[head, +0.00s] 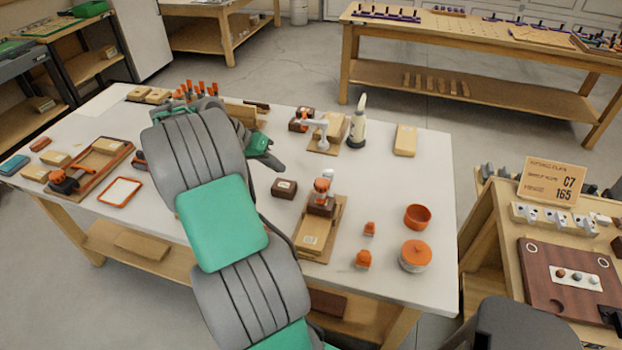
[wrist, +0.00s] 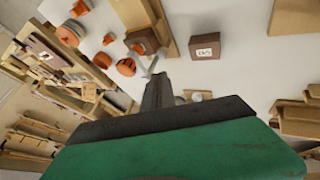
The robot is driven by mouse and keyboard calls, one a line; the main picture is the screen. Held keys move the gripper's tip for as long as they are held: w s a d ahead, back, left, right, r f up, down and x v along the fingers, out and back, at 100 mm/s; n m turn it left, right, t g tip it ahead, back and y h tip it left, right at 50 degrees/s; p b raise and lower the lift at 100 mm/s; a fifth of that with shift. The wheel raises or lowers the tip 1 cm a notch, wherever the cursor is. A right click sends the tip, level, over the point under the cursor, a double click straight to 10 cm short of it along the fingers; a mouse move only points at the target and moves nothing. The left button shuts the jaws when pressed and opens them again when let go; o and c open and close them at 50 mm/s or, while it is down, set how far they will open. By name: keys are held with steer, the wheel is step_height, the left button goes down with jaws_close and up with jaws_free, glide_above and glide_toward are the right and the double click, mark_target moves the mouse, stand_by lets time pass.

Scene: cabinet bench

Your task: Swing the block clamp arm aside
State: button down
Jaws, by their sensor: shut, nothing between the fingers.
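A block clamp with a brown block and orange top (head: 321,202) stands at the back end of a light wooden board (head: 312,244), right of the bench's middle. In the wrist view the clamp (wrist: 143,40) has a pale arm (wrist: 152,68) reaching toward my fingers. My gripper (head: 275,163) is left of and behind the clamp in the head view. Its dark fingers are together and empty in the wrist view (wrist: 157,85). The fingertips look close to the pale arm's end; I cannot tell whether they touch.
A dark brown labelled box (head: 284,187) lies just left of the clamp. Behind are another fixture with a white arm (head: 318,125), a white bottle (head: 357,122) and a wooden block (head: 405,140). Orange knobs (head: 363,259), a bowl (head: 417,216) and a lidded jar (head: 415,257) stand right.

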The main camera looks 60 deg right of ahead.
steer(key=shift+s, duration=0.1)
steer(key=s+d+f, duration=0.1)
steer(key=s+f, duration=0.1)
steer(key=s+d+f+p, duration=0.1)
steer(key=s+d+f, duration=0.1)
steer(key=s+f, duration=0.1)
steer(key=s+d+f+p, duration=0.1)
steer(key=s+d+f, duration=0.1)
steer(key=f, duration=0.1)
steer(key=shift+s, duration=0.4)
